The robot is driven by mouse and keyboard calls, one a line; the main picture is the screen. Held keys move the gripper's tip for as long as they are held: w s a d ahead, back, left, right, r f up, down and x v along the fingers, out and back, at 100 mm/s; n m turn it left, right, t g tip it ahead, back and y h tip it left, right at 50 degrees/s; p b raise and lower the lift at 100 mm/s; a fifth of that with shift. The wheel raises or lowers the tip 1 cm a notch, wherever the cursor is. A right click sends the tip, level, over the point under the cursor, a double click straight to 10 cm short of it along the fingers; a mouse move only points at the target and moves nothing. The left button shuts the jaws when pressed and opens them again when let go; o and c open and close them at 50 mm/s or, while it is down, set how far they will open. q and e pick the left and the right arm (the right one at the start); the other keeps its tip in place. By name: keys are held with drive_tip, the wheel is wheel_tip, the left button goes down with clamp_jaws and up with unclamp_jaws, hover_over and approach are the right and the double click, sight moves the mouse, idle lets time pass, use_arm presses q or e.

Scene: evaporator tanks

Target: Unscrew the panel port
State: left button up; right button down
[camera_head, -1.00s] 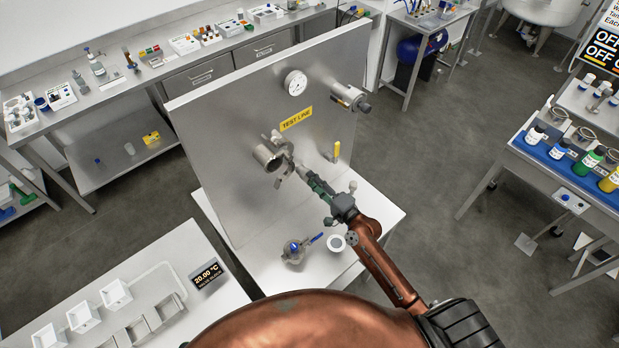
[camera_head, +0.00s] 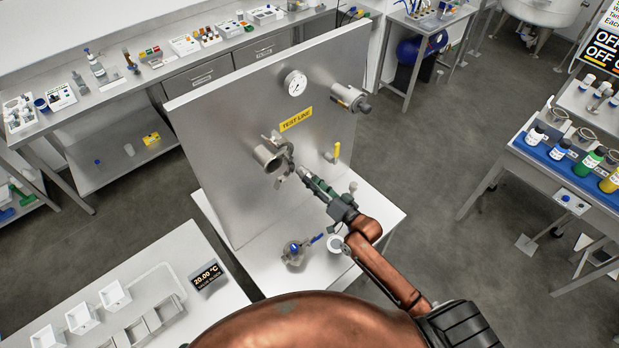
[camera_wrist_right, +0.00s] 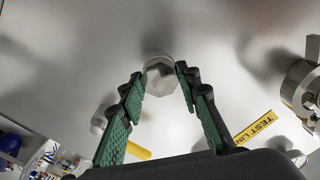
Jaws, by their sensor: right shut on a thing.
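The upright steel panel (camera_head: 225,120) carries a short, wide steel port (camera_head: 267,157) with clamp-like metal parts around it. In the right wrist view, steel fittings (camera_wrist_right: 300,88) stand off the panel at the right edge. My right gripper (camera_head: 301,174) is just right of the port, pointing at the panel. The right wrist view shows its green-padded fingers (camera_wrist_right: 161,85) shut on a pale, faceted round piece (camera_wrist_right: 161,76). Whether this piece touches the panel or port I cannot tell. My left gripper is not in view.
On the panel are a yellow TEST LINE label (camera_head: 296,119), a gauge (camera_head: 295,83), a steel fitting (camera_head: 349,99) and a yellow-handled valve (camera_head: 336,153).

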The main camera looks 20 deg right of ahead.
drive_tip(key=shift+r, duration=0.1)
drive_tip(key=n, duration=0.5)
drive_tip(key=c, duration=1.7)
unclamp_jaws()
drive_tip(key=shift+o, duration=0.2)
